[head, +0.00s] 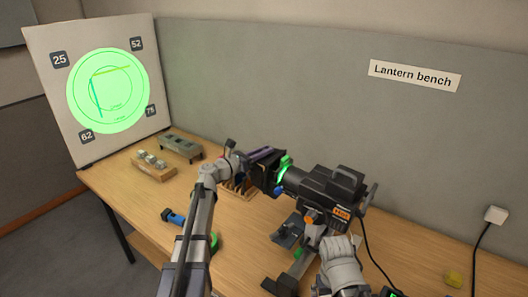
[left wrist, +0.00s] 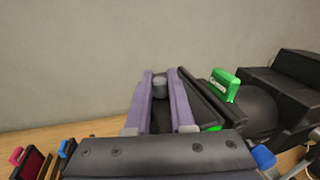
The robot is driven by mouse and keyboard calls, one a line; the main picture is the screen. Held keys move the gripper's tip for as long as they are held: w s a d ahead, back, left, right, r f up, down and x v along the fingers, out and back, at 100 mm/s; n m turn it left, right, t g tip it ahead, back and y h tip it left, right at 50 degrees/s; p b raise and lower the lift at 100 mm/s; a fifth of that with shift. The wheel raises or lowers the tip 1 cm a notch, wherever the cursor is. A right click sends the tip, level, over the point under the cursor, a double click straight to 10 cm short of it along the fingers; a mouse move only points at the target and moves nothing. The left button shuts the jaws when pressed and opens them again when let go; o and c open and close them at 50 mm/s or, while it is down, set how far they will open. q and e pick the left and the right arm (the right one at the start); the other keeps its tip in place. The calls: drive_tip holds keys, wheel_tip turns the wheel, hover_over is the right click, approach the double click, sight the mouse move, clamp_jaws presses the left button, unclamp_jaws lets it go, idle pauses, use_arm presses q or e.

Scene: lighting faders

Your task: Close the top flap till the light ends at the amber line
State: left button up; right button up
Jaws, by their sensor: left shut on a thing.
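The white target board (head: 40,50) stands at the back left. A round green light (head: 125,118) falls on it. The amber line (head: 112,71) crosses the upper part of the light, with green above it. A teal line (head: 96,98) slants down the left. The black lantern (head: 325,190) points at the board, with black flaps (head: 262,172) at its front. My left gripper (head: 255,155) is at the flaps. In the left wrist view its purple fingers (left wrist: 160,98) are shut around a small grey knob (left wrist: 160,84). The flap's join to the knob is hidden.
A green tab (left wrist: 225,84) sits beside the fingers at the lantern front. A wooden block with small pieces (head: 153,170) and a grey box (head: 181,148) are near the board. A blue-handled item (head: 173,216) lies left of my arm. A yellow item (head: 453,279) is at right.

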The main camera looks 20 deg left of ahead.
sight(271, 156)
use_arm(q)
clamp_jaws()
drive_tip(key=shift+d+r+m+p, duration=0.1)
drive_tip(key=shift+r+m+p, duration=0.35)
drive_tip(key=shift+m+p, duration=0.35)
drive_tip(key=m+p, duration=0.1)
drive_tip(key=r+m+y+p, duration=0.1)
drive_tip(key=m, duration=0.1)
drive_tip(key=shift+s+d+g+p, duration=0.2)
drive_tip(key=shift+d+g+p, duration=0.15)
drive_tip(key=shift+g+p, duration=0.05)
drive_tip(key=m+p, duration=0.1)
drive_tip(key=d+m+y+p, duration=0.1)
drive_tip(key=shift+s+r+m, duration=0.15)
drive_tip(key=shift+r+m, duration=0.2)
drive_tip(key=shift+m, duration=0.05)
drive_tip(key=shift+s+d+r+m+y+p, duration=0.1)
drive_tip(key=shift+d+m+y+p, duration=0.3)
drive_tip(key=shift+m, duration=0.5)
